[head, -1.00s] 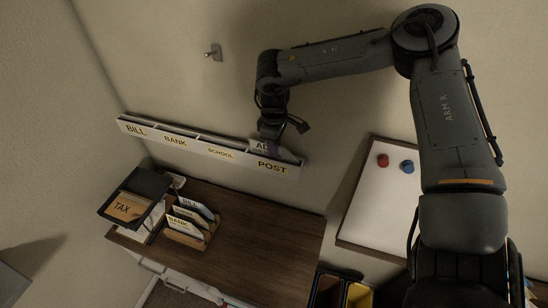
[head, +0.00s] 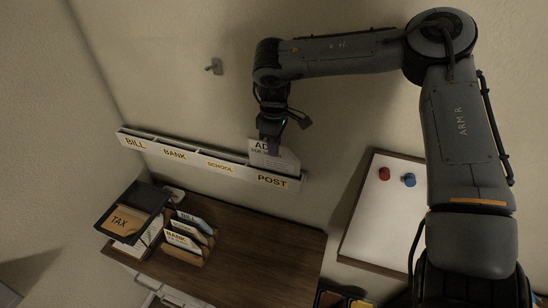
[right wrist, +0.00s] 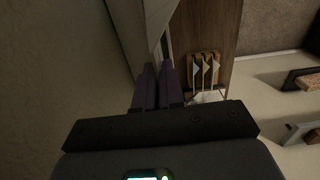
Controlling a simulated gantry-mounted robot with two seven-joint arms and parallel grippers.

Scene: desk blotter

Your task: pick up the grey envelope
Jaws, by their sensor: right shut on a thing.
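The grey envelope (head: 285,160), a pale sheet with the letters AD at its top, stands in the POST section of the wall rack (head: 222,167). Much of it shows above the rack's front edge, and its lower part is hidden behind that edge. My right gripper (head: 273,148) is shut on the envelope's upper part from above. Its purple fingers also show in the right wrist view (right wrist: 158,85), close together. My left gripper is in neither view.
The brown desk (head: 262,245) lies below the rack. On it are a wooden sorter (head: 187,248) with several cards and a dark tray with a TAX folder (head: 127,222). A whiteboard (head: 385,215) with red and blue magnets is to the right.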

